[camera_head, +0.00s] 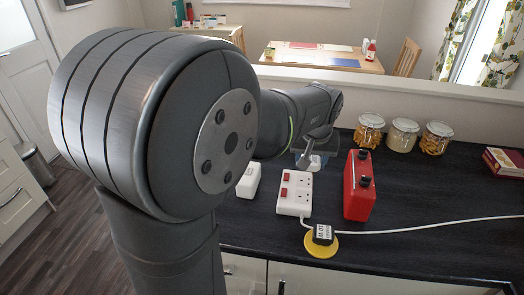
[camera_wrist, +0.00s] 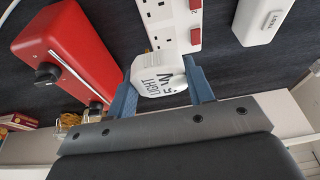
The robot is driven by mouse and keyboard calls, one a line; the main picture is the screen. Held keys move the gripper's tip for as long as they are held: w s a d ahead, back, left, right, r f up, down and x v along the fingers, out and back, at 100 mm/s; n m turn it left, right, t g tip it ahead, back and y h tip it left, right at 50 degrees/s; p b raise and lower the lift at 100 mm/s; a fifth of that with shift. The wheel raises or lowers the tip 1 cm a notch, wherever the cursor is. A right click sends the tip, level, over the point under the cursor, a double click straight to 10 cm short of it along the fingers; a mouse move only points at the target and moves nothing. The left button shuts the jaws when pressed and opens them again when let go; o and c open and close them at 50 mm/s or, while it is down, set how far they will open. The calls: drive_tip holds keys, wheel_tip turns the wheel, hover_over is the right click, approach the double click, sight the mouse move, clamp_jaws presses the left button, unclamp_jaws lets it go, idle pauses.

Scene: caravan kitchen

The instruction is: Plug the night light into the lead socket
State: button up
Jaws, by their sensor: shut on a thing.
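The white night light (camera_wrist: 160,78), with dark lettering, is between the two blue fingers of my gripper (camera_wrist: 162,68), which is shut on it. In the head view the night light (camera_head: 314,164) is partly hidden by my gripper (camera_head: 310,152), beyond the far end of the lead socket (camera_head: 294,193). The lead socket is a white strip with red switches and outlets; it also shows in the wrist view (camera_wrist: 171,22), where the night light overlaps its lower end.
A red box with black knobs (camera_head: 359,187) stands right of the strip, a white box (camera_head: 248,181) left. A white cable (camera_head: 430,225) runs right. Several jars (camera_head: 403,136) stand behind.

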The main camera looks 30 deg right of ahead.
drive_tip(key=shift+w+d+r+x, duration=0.1)
drive_tip(key=shift+w+d+x, duration=0.2)
drive_tip(key=shift+x, duration=1.25)
drive_tip(key=shift+w+d+r+x, duration=0.15)
drive_tip(key=shift+w+x, duration=0.1)
drive_tip(key=shift+x, duration=1.3)
drive_tip(key=shift+w+d+r+x, duration=0.1)
drive_tip(key=shift+w+d+x, duration=0.2)
drive_tip(key=shift+x, duration=1.25)
drive_tip(key=shift+f, duration=0.7)
drive_tip(key=shift+a+f, duration=0.1)
drive_tip(key=shift+f, duration=0.15)
